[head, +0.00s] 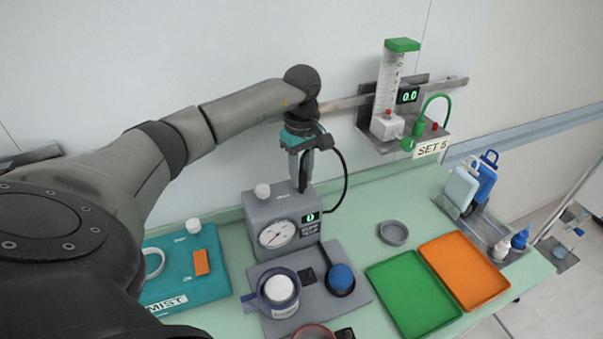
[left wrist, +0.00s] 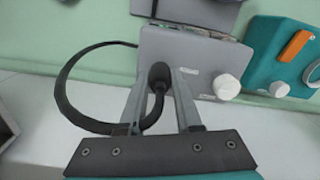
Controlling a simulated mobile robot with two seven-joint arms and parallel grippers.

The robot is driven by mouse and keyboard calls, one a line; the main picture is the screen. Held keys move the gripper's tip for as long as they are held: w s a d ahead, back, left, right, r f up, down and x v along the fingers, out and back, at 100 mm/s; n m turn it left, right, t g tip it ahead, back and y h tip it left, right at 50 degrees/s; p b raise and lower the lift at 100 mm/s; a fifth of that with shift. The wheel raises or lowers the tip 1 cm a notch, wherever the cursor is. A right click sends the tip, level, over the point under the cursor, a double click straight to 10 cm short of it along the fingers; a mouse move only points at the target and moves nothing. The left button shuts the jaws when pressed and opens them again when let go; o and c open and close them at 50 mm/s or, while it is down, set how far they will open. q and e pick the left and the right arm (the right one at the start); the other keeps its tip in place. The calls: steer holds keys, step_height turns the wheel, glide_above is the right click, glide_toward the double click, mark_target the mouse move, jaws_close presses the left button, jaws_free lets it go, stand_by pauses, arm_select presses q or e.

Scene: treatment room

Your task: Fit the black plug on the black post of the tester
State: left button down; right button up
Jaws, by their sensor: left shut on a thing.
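The tester (head: 272,213) is a grey box with a round dial and a green "0" display. It stands at the back of the green table and also shows in the left wrist view (left wrist: 195,58). My left gripper (head: 301,172) points down over the tester's right rear edge. It is shut on the black plug (left wrist: 159,76), a dark piece between the fingertips (left wrist: 165,82). The plug is at or just above the tester's edge; I cannot tell whether it touches. The black post is not discernible, perhaps hidden by the plug. My right gripper is not in view.
The plug's black cable (head: 346,182) loops to the right of the tester. A white knob (head: 262,190) stands on the tester's top. A grey mat (head: 357,291) with a blue cup lies in front. Green (head: 412,292) and orange (head: 466,270) trays lie right. A wall shelf (head: 433,134) is above right.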

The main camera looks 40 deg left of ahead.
mark_target(302, 173)
arm_select(q)
steer(key=shift+f+b, duration=0.75)
steer(key=shift+f, duration=0.15)
stand_by(0.5)
steer(key=c, duration=0.5)
jaws_free()
steer(key=shift+r+p, duration=2.5)
steer(key=shift+r, duration=1)
